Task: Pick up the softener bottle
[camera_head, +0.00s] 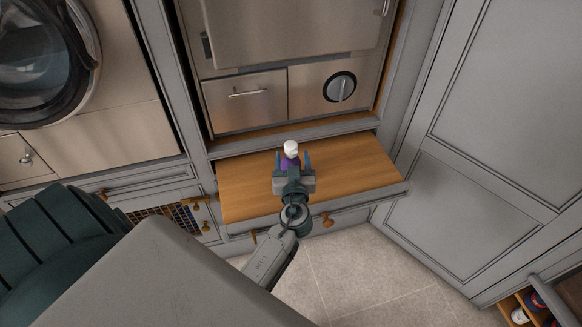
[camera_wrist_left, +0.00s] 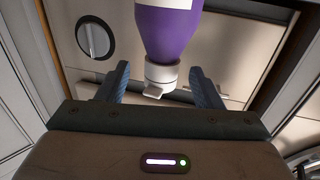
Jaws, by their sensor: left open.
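The softener bottle is purple with a white cap (camera_head: 291,149). It stands on the wooden pull-out shelf (camera_head: 240,185) in the head view. In the left wrist view the purple bottle (camera_wrist_left: 168,32) shows at the top middle, with its white cap towards my gripper. My left gripper (camera_head: 292,160) is open, with one finger on each side of the bottle. In the left wrist view, gaps show between the fingers (camera_wrist_left: 159,82) and the cap. Much of the bottle's body is hidden behind the gripper in the head view. My right gripper is not in view.
A steel appliance with a drawer (camera_head: 245,101) and a round knob (camera_head: 340,87) stands behind the shelf. A washer (camera_head: 42,55) is at the upper left. Grey cabinet doors (camera_head: 480,150) close off the right. The shelf is clear on both sides of the bottle.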

